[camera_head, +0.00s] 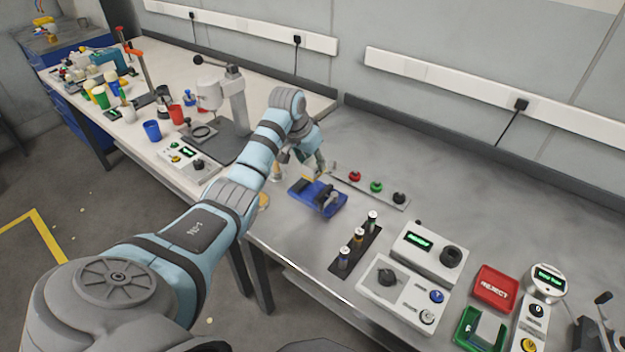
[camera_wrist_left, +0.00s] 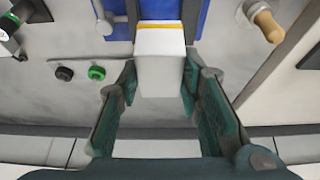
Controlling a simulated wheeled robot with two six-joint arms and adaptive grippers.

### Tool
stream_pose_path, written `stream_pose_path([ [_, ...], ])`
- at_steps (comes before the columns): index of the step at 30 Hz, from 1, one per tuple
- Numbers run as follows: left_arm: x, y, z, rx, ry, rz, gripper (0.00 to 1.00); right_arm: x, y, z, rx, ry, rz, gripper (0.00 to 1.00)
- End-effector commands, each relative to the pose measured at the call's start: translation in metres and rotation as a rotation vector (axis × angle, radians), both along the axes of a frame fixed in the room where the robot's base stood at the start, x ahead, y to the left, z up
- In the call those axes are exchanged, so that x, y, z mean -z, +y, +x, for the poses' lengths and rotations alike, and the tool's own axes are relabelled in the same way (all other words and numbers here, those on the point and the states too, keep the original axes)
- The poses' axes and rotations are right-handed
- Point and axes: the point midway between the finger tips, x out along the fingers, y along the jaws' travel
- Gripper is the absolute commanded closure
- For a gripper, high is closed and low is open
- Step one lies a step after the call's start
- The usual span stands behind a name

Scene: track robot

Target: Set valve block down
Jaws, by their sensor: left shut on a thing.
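My left gripper (camera_head: 318,165) reaches in over the grey bench, beside the blue vise-like fixture (camera_head: 302,190). In the left wrist view, the left gripper's fingers (camera_wrist_left: 160,78) are shut on a pale block with a yellow edge, which I take to be the valve block (camera_wrist_left: 160,62). The blue fixture also shows behind the block (camera_wrist_left: 124,20). The block's far end overlaps the fixture in this view; I cannot tell whether they touch. In the head view the block is mostly hidden by the gripper. My right gripper is in neither view.
A strip with red, green and black knobs (camera_head: 376,187) lies behind the fixture. A dark rack of small vials (camera_head: 344,258) and control boxes (camera_head: 428,250) stand to the right front. A grey stand (camera_head: 238,105) is at the left. Bare bench (camera_head: 450,180) lies at the back right.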

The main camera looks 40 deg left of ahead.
Motion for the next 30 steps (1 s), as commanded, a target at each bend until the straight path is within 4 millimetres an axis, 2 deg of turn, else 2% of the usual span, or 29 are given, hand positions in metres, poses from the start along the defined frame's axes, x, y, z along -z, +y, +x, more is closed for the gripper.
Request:
stream_pose_path([
  [1, 0.01, 0.0, 0.0, 0.0, -0.001, 0.0, 1.0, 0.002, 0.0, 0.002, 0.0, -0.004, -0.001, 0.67],
  [5, 0.028, 0.0, 0.0, 0.0, -0.001, 0.0, 1.0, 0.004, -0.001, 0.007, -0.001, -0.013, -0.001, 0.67],
  [10, 0.06, -0.001, 0.0, 0.0, 0.0, 0.0, 1.0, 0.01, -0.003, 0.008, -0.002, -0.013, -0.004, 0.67],
  [20, 0.064, 0.0, 0.001, 0.0, -0.003, 0.001, 1.0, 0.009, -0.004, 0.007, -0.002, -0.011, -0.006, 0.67],
  [21, 0.064, 0.0, 0.001, 0.0, -0.001, 0.001, 0.62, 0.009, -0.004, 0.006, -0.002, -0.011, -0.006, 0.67],
  [24, 0.064, 0.0, 0.001, 0.0, -0.002, 0.001, 0.47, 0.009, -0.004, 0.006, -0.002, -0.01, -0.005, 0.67],
  [30, 0.064, -0.001, 0.001, 0.0, -0.002, 0.001, 0.47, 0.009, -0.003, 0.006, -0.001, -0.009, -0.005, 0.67],
])
